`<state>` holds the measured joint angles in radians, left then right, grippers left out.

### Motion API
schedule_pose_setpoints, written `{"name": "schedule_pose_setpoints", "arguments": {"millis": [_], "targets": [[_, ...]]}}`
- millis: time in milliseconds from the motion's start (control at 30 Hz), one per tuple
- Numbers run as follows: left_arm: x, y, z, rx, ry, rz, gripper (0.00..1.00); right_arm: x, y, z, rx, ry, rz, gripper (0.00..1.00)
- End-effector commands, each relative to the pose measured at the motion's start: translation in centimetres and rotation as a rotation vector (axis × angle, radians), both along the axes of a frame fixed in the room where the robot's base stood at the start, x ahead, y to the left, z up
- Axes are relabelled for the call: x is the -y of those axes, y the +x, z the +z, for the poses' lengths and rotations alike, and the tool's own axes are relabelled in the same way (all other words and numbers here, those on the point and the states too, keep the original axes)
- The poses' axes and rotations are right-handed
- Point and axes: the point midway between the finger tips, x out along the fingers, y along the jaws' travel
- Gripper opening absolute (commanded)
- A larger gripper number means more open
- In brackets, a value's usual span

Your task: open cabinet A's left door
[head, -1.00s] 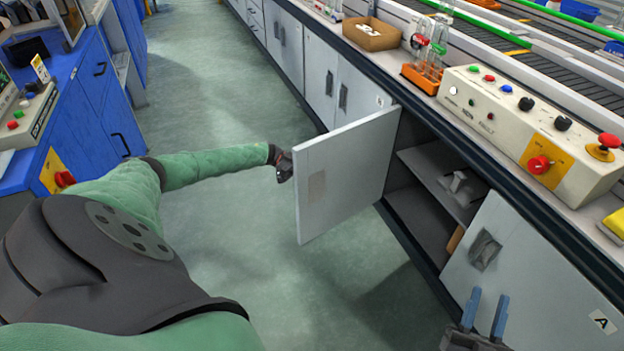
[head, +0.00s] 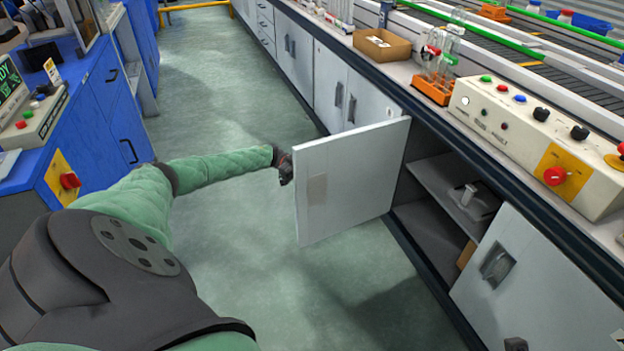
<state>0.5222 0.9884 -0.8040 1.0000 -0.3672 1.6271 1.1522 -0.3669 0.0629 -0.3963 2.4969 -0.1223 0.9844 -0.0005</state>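Cabinet A's left door (head: 350,180) stands swung wide open, out over the floor. Behind it the cabinet interior (head: 432,215) shows a shelf with a small grey and white object (head: 468,195) on it. My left gripper (head: 287,168) is at the door's outer edge, on the side facing away from the cabinet. Its fingers are mostly hidden behind the door edge, so I cannot tell whether they are open or shut. The right door (head: 535,275) is closed, with a dark handle. Only a small dark piece, possibly of my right arm, shows at the bottom edge; the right gripper's fingers are out of view.
The counter above holds a control box (head: 540,135), an orange tube rack (head: 434,88) and a cardboard box (head: 381,45). A blue cabinet (head: 105,120) stands at the left. The floor (head: 225,100) between is clear.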

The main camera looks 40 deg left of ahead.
Motion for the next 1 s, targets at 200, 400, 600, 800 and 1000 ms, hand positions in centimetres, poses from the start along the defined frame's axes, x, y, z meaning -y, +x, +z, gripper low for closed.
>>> {"name": "schedule_pose_setpoints", "arguments": {"millis": [200, 400, 600, 800, 1000], "targets": [[-0.05, 0.13, -0.04, 0.000, 0.000, 0.001, 0.00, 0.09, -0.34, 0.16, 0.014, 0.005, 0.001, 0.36], [-0.05, 0.14, -0.02, 0.000, -0.001, 0.001, 0.00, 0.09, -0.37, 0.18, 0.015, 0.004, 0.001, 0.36], [-0.04, 0.14, -0.01, 0.000, -0.001, 0.000, 0.21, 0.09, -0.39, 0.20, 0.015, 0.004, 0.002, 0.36], [-0.08, 0.11, 0.00, 0.000, -0.001, 0.000, 0.24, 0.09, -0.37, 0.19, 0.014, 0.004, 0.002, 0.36], [-0.74, 0.10, -0.03, 0.000, 0.000, 0.001, 0.24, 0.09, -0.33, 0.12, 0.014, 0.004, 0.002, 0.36]]}}
